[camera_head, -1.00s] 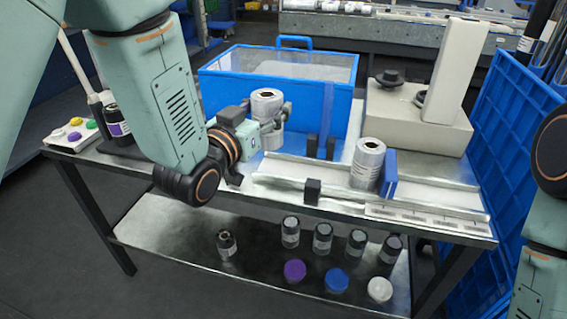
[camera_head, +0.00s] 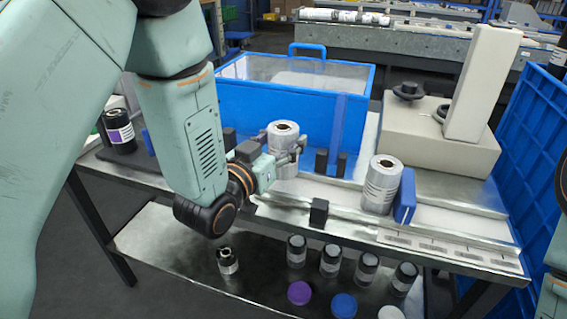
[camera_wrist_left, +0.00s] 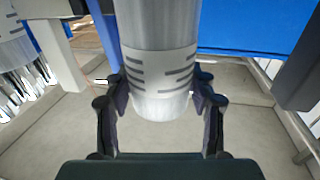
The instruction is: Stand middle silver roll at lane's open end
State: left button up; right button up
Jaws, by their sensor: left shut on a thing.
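My left gripper (camera_head: 290,152) is shut on a silver roll (camera_head: 283,137) with a pale label, held upright in front of the blue bin. In the left wrist view the same roll (camera_wrist_left: 160,70) stands between the two fingers. A second silver roll (camera_head: 381,186) stands upright to the right in the lane (camera_head: 338,196), against a blue block (camera_head: 405,196). Whether the held roll touches the lane floor is hard to tell. Only a part of my right arm shows at the right edge, and its gripper is out of view.
A blue bin (camera_head: 232,104) stands behind the lane, and a beige machine (camera_head: 440,145) behind its right part. Small black blocks (camera_head: 319,211) edge the lane. A dark roll (camera_head: 119,131) stands at the left.

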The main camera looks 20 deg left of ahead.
pick_arm(q)
jog(key=shift+s+d+f, duration=0.1)
jog(key=shift+s+f, duration=0.05)
jog(key=shift+f, duration=0.05)
notch_tip(320, 180, down, 3)
jog(key=shift+f+b, duration=0.1)
jog(key=shift+b, duration=0.75)
jog(key=o, duration=1.5)
jog(key=shift+f, duration=0.1)
jog(key=shift+c, duration=0.2)
